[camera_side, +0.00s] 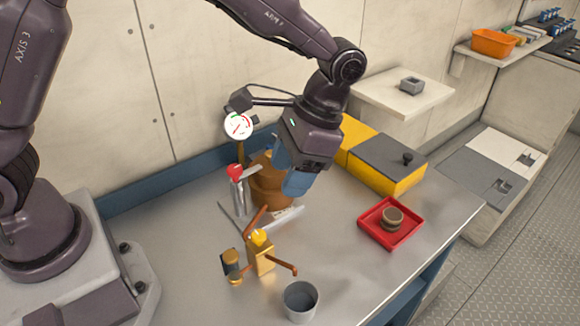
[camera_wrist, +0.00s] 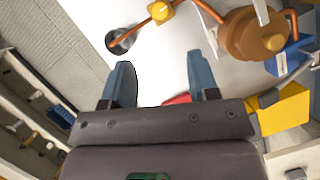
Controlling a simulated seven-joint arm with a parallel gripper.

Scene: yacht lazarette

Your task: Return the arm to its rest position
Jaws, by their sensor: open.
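My gripper (camera_wrist: 160,82) shows in the wrist view with its two blue fingers spread apart and nothing between them. In the side view my gripper (camera_side: 296,183) hangs over the metal bench, in front of a copper-brown vessel (camera_side: 268,187) that it partly hides. From this angle I cannot tell how far apart the fingers and the vessel are. My arm reaches in from the upper left and bends down at the wrist. In the wrist view the copper vessel (camera_wrist: 258,35) lies to the right of the fingers.
A brass valve with copper pipes (camera_side: 261,252) and a grey cup (camera_side: 300,300) stand at the bench front. A red tray (camera_side: 374,236) holds a brown ring (camera_side: 392,217). A yellow box with a grey lid (camera_side: 388,165) and a round gauge (camera_side: 238,125) are behind. Bench front right is clear.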

